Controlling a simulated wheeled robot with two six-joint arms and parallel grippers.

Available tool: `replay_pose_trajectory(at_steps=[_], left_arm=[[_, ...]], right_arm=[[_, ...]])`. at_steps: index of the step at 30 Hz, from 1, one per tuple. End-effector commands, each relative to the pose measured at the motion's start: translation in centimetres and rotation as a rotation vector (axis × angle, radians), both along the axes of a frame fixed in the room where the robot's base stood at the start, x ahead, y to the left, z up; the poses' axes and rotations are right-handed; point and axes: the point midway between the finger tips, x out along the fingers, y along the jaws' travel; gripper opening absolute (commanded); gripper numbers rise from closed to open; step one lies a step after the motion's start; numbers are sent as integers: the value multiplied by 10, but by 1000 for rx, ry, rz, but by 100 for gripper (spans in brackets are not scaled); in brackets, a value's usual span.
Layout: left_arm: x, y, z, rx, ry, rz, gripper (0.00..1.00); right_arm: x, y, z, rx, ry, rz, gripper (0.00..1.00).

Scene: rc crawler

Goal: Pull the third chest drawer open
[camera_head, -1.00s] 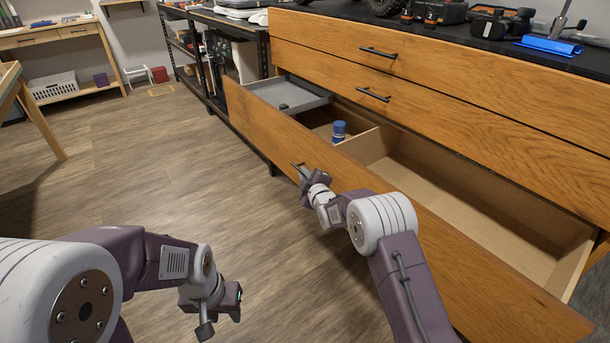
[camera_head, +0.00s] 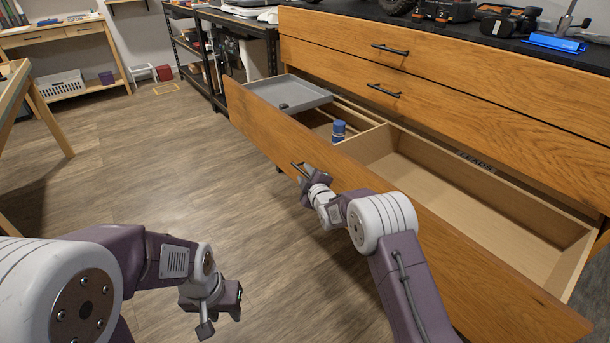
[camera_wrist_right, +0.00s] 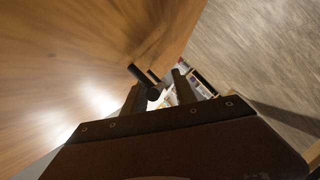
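The third chest drawer (camera_head: 272,128) is pulled well out below two closed drawers. Its black bar handle (camera_wrist_right: 145,80) shows in the right wrist view. My right gripper (camera_head: 303,172) is at this handle on the drawer front. In the right wrist view my right gripper (camera_wrist_right: 157,88) has its fingers apart with the handle between them. The handle lies nearer the left finger, and a gap shows beside the right finger. My left gripper (camera_head: 222,312) hangs empty over the floor, away from the chest; its finger gap is unclear.
The open drawer holds a grey tray (camera_head: 290,92), a blue can (camera_head: 339,131) and a large empty compartment (camera_head: 450,195). The upper drawers (camera_head: 440,60) are closed. A black shelf rack (camera_head: 225,60) stands behind. Wooden floor (camera_head: 150,180) is clear left of the chest.

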Motion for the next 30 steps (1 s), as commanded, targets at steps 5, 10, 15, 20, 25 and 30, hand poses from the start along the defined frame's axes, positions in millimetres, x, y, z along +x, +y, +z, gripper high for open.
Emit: replay_pose_trajectory(at_steps=[5, 10, 15, 20, 25, 30], left_arm=[[0, 0, 0, 0, 0, 0, 36], [0, 0, 4, 0, 0, 0, 36], [0, 0, 16, 0, 0, 0, 36], [0, 0, 27, 0, 0, 0, 36], [0, 0, 14, 0, 0, 0, 36], [0, 0, 12, 0, 0, 0, 36]], right_arm=[[0, 0, 1, 1, -3, 1, 33], [-5, -1, 4, 1, -3, 1, 33], [-28, -9, 12, 0, -1, -1, 33], [-56, -17, 17, 0, 0, -1, 33], [-77, -24, 16, 1, -3, -1, 33], [-85, -26, 19, 1, -2, 0, 33]])
